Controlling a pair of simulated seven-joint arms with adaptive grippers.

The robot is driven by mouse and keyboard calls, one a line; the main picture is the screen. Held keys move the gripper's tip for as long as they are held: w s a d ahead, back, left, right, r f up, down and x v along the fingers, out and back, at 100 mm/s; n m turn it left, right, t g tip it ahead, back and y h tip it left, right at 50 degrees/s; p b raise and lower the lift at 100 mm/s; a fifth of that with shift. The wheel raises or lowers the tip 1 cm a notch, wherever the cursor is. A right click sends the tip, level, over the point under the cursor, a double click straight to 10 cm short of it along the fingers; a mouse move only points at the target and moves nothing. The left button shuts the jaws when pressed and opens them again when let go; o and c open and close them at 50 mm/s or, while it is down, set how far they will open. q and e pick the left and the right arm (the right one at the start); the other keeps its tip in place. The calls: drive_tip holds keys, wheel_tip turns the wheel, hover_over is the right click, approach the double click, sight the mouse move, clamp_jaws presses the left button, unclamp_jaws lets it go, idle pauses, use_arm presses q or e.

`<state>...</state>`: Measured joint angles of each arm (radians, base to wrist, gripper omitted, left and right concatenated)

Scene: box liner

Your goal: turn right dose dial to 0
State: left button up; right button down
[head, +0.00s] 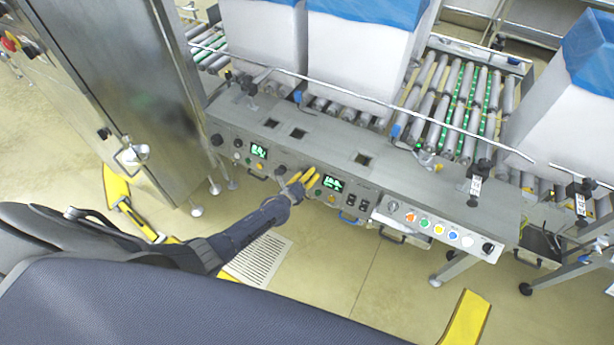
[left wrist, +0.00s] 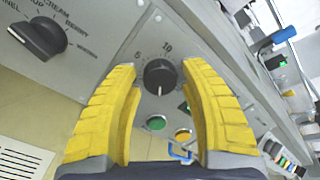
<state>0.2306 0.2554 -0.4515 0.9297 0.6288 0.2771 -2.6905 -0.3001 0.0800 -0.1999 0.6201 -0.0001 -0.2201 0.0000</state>
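The right dose dial (left wrist: 160,77) is a round black knob on a grey panel, with "5" and "10" printed around it in the left wrist view. A light mark shows low on its face; its exact setting is hard to read. My left gripper (left wrist: 165,85), with yellow fingers, is open, one finger on each side of the dial. I cannot tell whether they touch it. In the head view my left gripper (head: 303,177) is at the panel front, hiding the dial, just left of a lit green display (head: 333,183). My right gripper is not in view.
A black selector knob (left wrist: 45,38) with flavour words is left of the dial. A green button (left wrist: 156,122) and a yellow button (left wrist: 183,135) are below it. A row of coloured buttons (head: 425,222) lies further right. Boxes with blue liners (head: 365,10) stand behind on rollers (head: 465,100).

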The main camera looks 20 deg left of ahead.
use_arm(q)
clamp_jaws()
